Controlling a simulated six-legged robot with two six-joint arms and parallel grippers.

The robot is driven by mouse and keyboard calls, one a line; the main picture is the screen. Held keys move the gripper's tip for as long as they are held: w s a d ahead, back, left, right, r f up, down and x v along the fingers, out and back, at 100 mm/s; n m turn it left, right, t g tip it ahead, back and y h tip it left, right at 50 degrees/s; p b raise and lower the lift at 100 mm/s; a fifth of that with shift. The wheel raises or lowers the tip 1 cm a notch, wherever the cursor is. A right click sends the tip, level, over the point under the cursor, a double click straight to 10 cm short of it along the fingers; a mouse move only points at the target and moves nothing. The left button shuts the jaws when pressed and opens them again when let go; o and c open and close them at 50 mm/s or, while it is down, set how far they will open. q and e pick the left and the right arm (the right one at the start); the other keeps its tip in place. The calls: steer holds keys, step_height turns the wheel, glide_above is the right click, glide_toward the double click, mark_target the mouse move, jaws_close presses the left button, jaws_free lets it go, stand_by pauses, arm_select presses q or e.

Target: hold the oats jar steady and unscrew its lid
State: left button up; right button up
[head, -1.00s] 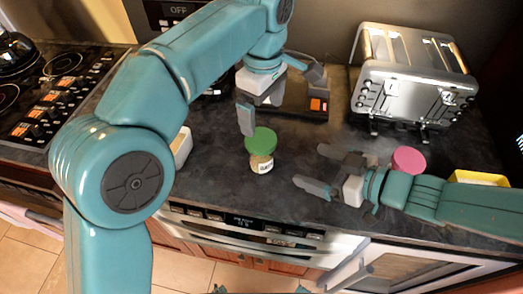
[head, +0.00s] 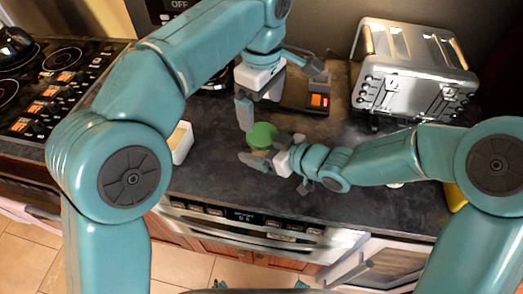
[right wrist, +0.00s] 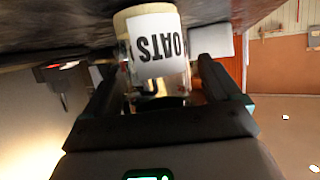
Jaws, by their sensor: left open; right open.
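The oats jar stands upright on the dark counter, and its green lid (head: 262,136) shows in the head view. My left gripper (head: 270,100) is open and empty, above and behind the lid, with one finger hanging close to the lid's left edge.
A toaster (head: 415,85) stands at the back right. A dark device with an orange display (head: 318,102) lies behind the jar. A white container (head: 182,143) is left of the jar. A stove (head: 50,85) is far left. The counter's front edge is close before the jar.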

mark_target(261, 134)
arm_select(q)
steer(key=shift+w, duration=0.1)
arm_select(e)
steer(key=shift+w, duration=0.1)
arm_select(q)
steer(key=shift+w+d+f, duration=0.1)
steer(key=shift+d+f, duration=0.05)
arm_select(e)
steer(key=shift+w+d+f, duration=0.1)
steer(key=shift+d, duration=0.05)
steer(key=c, duration=0.9)
jaws_close()
arm_select(q)
steer(key=m, duration=1.3)
steer(key=shift+m, duration=0.3)
steer(key=m, duration=1.5)
steer(key=shift+m, duration=0.4)
steer(key=m, duration=1)
steer(key=shift+m, duration=0.4)
steer(key=shift+f, duration=0.1)
step_height(261, 134, down, 8)
steer(key=shift+r, duration=0.2)
